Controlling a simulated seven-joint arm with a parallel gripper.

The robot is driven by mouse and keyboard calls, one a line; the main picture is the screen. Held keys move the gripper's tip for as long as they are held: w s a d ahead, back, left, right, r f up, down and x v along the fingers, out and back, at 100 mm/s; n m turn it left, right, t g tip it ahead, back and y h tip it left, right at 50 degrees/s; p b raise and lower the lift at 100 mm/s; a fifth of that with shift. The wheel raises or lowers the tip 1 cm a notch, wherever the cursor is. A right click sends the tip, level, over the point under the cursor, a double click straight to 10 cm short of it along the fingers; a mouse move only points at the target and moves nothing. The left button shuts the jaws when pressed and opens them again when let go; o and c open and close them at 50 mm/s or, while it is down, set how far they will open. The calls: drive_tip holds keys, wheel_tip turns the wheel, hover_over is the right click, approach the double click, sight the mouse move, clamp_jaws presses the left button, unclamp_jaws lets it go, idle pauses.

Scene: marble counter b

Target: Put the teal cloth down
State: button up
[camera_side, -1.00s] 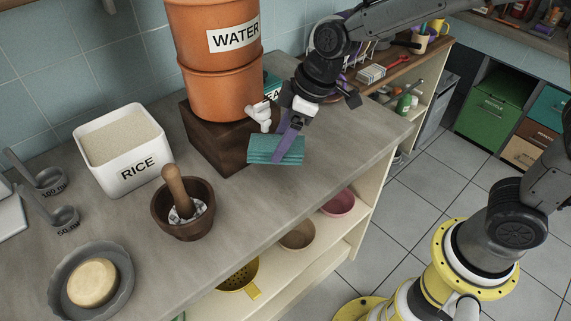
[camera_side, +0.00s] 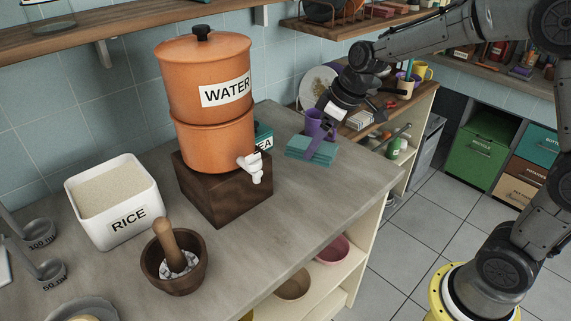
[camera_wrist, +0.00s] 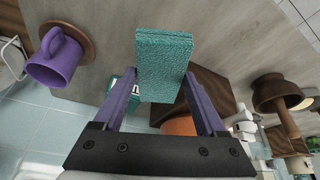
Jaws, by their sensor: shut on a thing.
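The teal cloth (camera_side: 311,150) is folded into a thick block and lies level over the counter to the right of the water dispenser. My gripper (camera_side: 318,146) comes down from above with its purple fingers shut on it. In the wrist view the cloth (camera_wrist: 163,58) sticks out beyond the two fingers (camera_wrist: 165,95), which hold its near part. I cannot tell whether its underside touches the counter (camera_side: 290,195).
The orange water dispenser (camera_side: 207,95) stands on a dark wooden block (camera_side: 222,190), with a teal tea box (camera_side: 264,138) behind. The rice bin (camera_side: 112,205) and mortar (camera_side: 173,272) stand left. Counter in front is bare.

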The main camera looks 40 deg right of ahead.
sight(304, 139)
drive_tip(key=w, duration=0.1)
drive_tip(key=w+f, duration=0.2)
drive_tip(key=w, duration=0.1)
drive_tip(key=shift+a, duration=0.1)
drive_tip(key=w+f, duration=0.4)
drive_tip(key=f, duration=0.1)
drive_tip(key=shift+w+f, duration=0.1)
drive_tip(key=shift+w, duration=0.3)
drive_tip(key=shift+w+f, duration=0.35)
drive_tip(key=shift+f, duration=1.6)
drive_tip(key=shift+f, duration=0.1)
drive_tip(key=o, duration=1.4)
